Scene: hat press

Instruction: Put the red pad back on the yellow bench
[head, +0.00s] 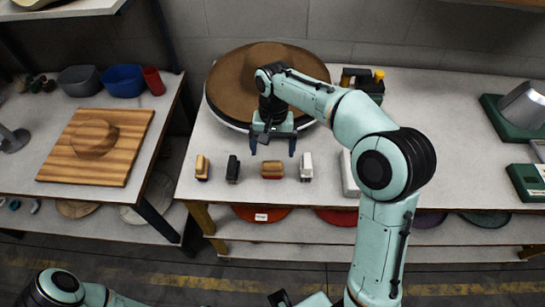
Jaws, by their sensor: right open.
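A small block-shaped pad with a tan top and a red lower part, the red pad (272,169), lies near the front edge of a grey-topped bench with yellowish legs (218,180). It is in a row with a tan pad (202,167), a black pad (233,169) and a white pad (306,167). My right gripper (273,149) is open, fingers pointing down, just behind the red pad in the picture. It looks empty, and its height above the bench is hard to judge. Only part of my left arm shows at the bottom left; its gripper is not visible.
A large round brown hat form (240,85) stands behind my right gripper. A green-based machine (518,115) is at the far right. The left table holds a wooden board (75,165) and bowls (123,80). Coloured discs lie on the shelf below.

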